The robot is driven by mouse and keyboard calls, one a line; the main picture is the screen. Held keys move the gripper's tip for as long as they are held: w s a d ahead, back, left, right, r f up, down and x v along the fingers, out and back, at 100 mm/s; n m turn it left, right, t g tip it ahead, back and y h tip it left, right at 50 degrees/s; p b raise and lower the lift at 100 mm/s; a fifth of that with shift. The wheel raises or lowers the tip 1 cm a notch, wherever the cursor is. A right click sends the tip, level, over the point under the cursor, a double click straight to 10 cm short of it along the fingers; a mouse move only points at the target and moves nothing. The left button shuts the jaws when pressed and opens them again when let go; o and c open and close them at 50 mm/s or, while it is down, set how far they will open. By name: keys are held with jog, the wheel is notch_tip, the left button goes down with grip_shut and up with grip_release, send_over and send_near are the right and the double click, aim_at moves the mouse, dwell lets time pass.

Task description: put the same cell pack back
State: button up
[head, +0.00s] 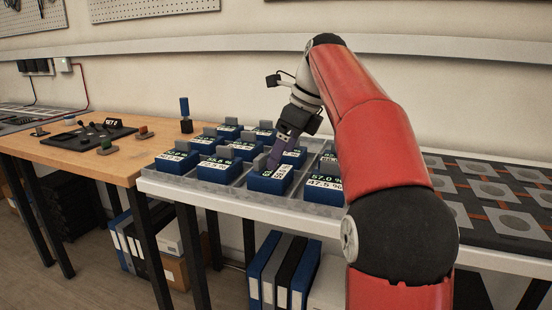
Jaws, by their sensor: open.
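Several blue cell packs with white percentage labels stand in a grey divided tray (160,188) on a white-edged bench. The pack (266,184) nearest my gripper is in the front row. It looks turned compared with its neighbours, its label slanting along its right side. My gripper (273,160) points down at this pack's top, with its jaws open. I cannot tell whether the fingers touch the pack. Another pack (322,185) to the right reads 57.0 % and 47.5 %, partly hidden by my arm. Packs (215,169) and (178,160) stand to the left.
A wooden table (100,166) on the left holds a black tray (75,140), small coloured parts and a sign. A blue-topped item (185,112) stands near its right end. A dark panel (480,180) with grey round-marked squares lies right, behind my arm. Binders (284,270) stand below.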

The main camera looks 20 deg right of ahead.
jog(key=p+v, duration=0.2)
jog(key=v, duration=0.4)
jog(key=shift+s+f, duration=0.1)
jog(key=s+a+f+n+t+h, duration=0.1)
jog(key=s+a+f+n, duration=0.1)
jog(key=s+f+n, duration=1)
jog(key=s+a+f+n+t+h, duration=0.2)
jog(key=s+f+n, duration=0.9)
jog(key=s+n, duration=0.2)
jog(key=shift+s+a+f+h, duration=0.25)
jog(key=shift+f+h, duration=0.05)
jog(key=shift+f, duration=0.1)
